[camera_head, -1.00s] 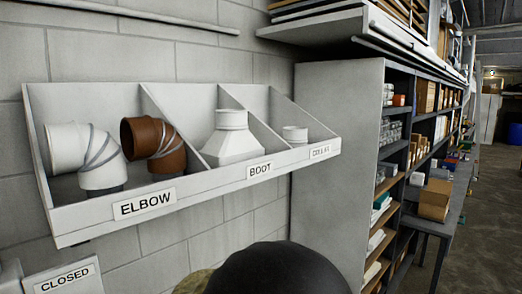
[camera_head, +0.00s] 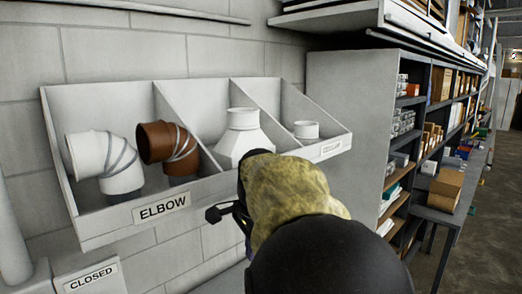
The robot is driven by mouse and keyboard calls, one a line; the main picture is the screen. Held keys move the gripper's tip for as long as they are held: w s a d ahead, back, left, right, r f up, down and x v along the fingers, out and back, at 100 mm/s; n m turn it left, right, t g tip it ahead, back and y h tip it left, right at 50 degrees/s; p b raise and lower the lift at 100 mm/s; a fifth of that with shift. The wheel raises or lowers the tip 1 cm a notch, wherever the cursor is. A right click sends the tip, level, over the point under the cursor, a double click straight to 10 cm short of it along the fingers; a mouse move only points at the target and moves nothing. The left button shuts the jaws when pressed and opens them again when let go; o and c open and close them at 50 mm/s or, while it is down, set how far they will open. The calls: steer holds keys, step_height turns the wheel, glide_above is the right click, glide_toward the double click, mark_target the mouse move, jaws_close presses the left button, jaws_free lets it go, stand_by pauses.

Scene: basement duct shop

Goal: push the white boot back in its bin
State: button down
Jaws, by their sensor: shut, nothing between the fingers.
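The white boot (camera_head: 240,137), a square-based piece with a round collar, stands upright in the middle compartment of the white wall bin (camera_head: 120,222). Its lower right part is hidden behind my arm. My gripper (camera_head: 212,214) is small and dark in the picture, shut and empty, in front of the bin's front lip, below and left of the boot. It looks apart from the boot. My arm covers the BOOT label.
A white elbow (camera_head: 105,160) and a brown elbow (camera_head: 168,148) sit in the left compartment. A short white collar (camera_head: 306,130) sits in the right one. A tall grey shelf unit (camera_head: 345,125) stands to the right. A CLOSED sign (camera_head: 90,278) is low left.

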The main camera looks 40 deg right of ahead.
steer(key=s+d+r+m+t, duration=0.1)
steer(key=d+r+m, duration=0.3)
steer(key=r, duration=0.2)
steer(key=d+r+m+t, duration=0.1)
steer(key=d+r+m, duration=0.3)
steer(key=r, duration=0.2)
steer(key=m+t+y+b, duration=0.1)
steer(key=m+t+b, duration=0.1)
steer(key=m+t, duration=0.45)
glide_toward(244, 137)
steer(key=s+d+f+m+g, duration=0.1)
steer(key=s+d+f+g, duration=0.1)
steer(key=s+d, duration=0.1)
steer(key=shift+w+r, duration=0.2)
steer(key=shift+f, duration=0.1)
steer(key=x, duration=1)
steer(key=shift+w+a, duration=0.15)
steer(key=shift+a, duration=0.05)
